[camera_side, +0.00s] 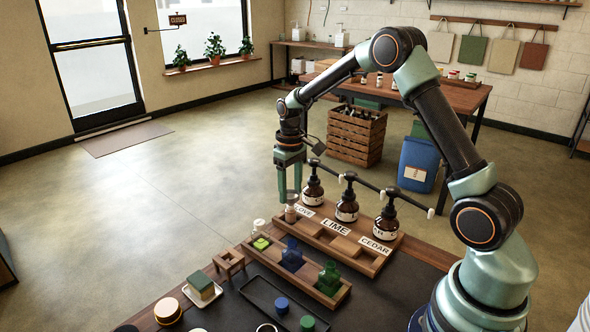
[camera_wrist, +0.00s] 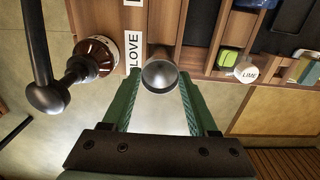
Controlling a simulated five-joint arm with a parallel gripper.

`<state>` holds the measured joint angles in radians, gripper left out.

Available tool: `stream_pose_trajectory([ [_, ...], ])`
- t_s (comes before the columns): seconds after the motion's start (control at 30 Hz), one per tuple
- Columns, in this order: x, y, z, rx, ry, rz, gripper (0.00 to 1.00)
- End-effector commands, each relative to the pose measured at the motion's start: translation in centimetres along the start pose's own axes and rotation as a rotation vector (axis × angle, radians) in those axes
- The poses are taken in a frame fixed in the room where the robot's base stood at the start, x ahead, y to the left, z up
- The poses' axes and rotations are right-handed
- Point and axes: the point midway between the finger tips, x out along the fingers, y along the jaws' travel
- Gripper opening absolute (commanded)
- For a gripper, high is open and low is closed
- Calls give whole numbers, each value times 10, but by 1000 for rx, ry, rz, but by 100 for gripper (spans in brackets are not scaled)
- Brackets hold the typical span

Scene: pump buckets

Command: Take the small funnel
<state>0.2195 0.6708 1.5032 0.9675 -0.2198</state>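The small funnel (camera_wrist: 160,75) is grey metal, and in the wrist view its round mouth faces me between and just beyond my fingertips. In the side view the funnel (camera_side: 291,197) is small and partly hidden by my gripper, at the left end of the wooden pump rack. My gripper (camera_side: 290,194) points down there with its green fingers apart. In the wrist view my gripper (camera_wrist: 160,88) has a clear gap between its fingers. I cannot tell whether either finger touches the funnel.
Brown pump bottles (camera_side: 347,207) with long black spouts stand in the rack (camera_side: 375,262), close right of my gripper. Open floor lies left.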

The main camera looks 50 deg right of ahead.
Motion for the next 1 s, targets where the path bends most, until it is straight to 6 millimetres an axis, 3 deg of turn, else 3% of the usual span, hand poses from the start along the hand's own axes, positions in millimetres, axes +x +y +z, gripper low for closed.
stream_pose_trajectory([
  [0.23, -5, 0, 0, 0, 1, 0, 24],
  [1.0, -47, 0, 0, 0, 1, 0, 24],
])
